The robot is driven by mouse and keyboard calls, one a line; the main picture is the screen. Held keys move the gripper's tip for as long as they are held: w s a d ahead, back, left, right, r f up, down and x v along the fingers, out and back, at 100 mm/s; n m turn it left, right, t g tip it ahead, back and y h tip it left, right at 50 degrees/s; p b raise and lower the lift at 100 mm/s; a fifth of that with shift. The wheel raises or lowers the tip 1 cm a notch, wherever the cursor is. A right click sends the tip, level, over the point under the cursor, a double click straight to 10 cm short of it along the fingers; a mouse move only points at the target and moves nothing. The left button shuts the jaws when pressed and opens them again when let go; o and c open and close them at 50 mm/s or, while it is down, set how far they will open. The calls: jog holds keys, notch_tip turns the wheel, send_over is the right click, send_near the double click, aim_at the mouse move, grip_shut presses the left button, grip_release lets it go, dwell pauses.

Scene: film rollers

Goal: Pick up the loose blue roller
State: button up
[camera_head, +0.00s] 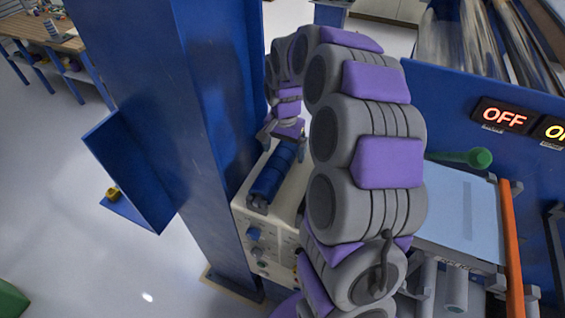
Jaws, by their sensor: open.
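A blue roller (271,176) lies lengthwise on top of the beige machine box (243,222), beside the blue column. My gripper (288,140) is at the far end of my grey and purple arm, over or close to the roller's far end. Its jaws are open, but they look small and are partly hidden. I cannot tell whether they touch the roller. My arm covers the right side of the box top.
A large blue column (190,120) stands left of the box. A workbench (45,38) stands far left.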

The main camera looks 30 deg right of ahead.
aim_at(278, 157)
jog(key=shift+f, duration=0.2)
jog(key=shift+a+f, duration=0.1)
jog(key=shift+a, duration=0.2)
jog(key=a+f, duration=0.2)
jog(key=f, duration=0.1)
jog(key=a+f, duration=0.1)
jog(key=shift+f, duration=0.15)
jog(key=shift+d+f, duration=0.15)
jog(key=shift+f, duration=0.05)
jog(key=shift+d, duration=0.85)
jog(key=shift+d+f, duration=0.1)
jog(key=shift+d, duration=0.4)
jog(key=shift+c, duration=1.2)
jog(key=shift+s+a, duration=0.1)
jog(key=shift+a, duration=0.8)
jog(key=c, duration=0.6)
jog(key=shift+d, duration=0.25)
jog(key=c, duration=0.7)
jog(key=shift+o, duration=0.2)
